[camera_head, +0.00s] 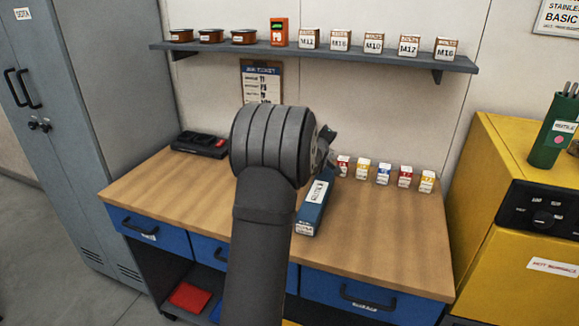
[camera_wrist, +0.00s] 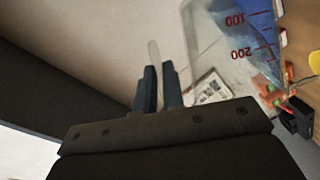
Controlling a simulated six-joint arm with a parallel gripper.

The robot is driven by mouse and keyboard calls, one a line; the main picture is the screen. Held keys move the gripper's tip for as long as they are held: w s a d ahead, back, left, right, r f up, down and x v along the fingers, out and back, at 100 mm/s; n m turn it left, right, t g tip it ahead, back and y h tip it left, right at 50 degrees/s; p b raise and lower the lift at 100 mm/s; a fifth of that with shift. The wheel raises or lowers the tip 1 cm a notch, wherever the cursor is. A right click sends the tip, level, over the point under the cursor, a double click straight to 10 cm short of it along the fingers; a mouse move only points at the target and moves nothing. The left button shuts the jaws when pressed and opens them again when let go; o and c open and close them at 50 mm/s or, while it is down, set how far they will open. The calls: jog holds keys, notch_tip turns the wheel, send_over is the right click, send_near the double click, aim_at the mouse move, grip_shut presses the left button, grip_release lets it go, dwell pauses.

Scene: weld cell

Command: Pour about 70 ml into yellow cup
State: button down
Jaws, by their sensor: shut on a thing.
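In the wrist view my gripper (camera_wrist: 159,72) is shut on a pale, narrow upright piece (camera_wrist: 153,50), which looks like the handle of a clear measuring jug (camera_wrist: 205,45). The jug has red marks reading 100 and 200, and bluish liquid (camera_wrist: 262,72) shows in it. The jug appears tilted, and its top is cut off by the picture edge. A yellow rounded thing (camera_wrist: 315,62) at the right edge may be the yellow cup; only a part shows. In the head view my arm hides the jug and most of the gripper, and I cannot make out a yellow cup.
The wooden bench (camera_head: 160,205) holds a black case (camera_head: 200,145), a blue box (camera_head: 312,205) with a white label and a row of small coloured boxes (camera_head: 384,173). A shelf (camera_head: 390,58) with boxes hangs above. A yellow machine (camera_head: 500,160) stands to the right. The bench's front right is clear.

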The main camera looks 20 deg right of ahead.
jog(key=shift+w+a+f+n+h+b, duration=0.1)
jog(key=shift+w+a+n+h+b, duration=0.2)
jog(key=shift+b, duration=0.35)
jog(key=shift+s+a+n+h+b, duration=0.1)
jog(key=shift+a+n+b, duration=0.3)
jog(key=shift+b, duration=0.25)
dwell(1.1)
jog(key=shift+s+d+r+m+y, duration=0.1)
jog(key=shift+s+d+m+y, duration=0.1)
jog(key=shift+d+m, duration=0.25)
jog(key=shift+s+d+r+m+y, duration=0.1)
jog(key=shift+s+d+m+y, duration=0.1)
jog(key=shift+d+m, duration=0.2)
jog(key=shift+s+d+f+m+y, duration=0.1)
jog(key=shift+d+m+y, duration=0.2)
jog(key=shift+d+m, duration=0.3)
jog(key=shift+d, duration=0.1)
jog(key=shift+s+d+f+m+y+p, duration=0.1)
jog(key=shift+s+d+m+y+p, duration=0.15)
jog(key=shift+d+m+y+p, duration=0.35)
jog(key=shift+s+d+f+m+p, duration=0.15)
jog(key=shift+d+m+p, duration=0.15)
jog(key=shift+m+p, duration=0.25)
dwell(0.3)
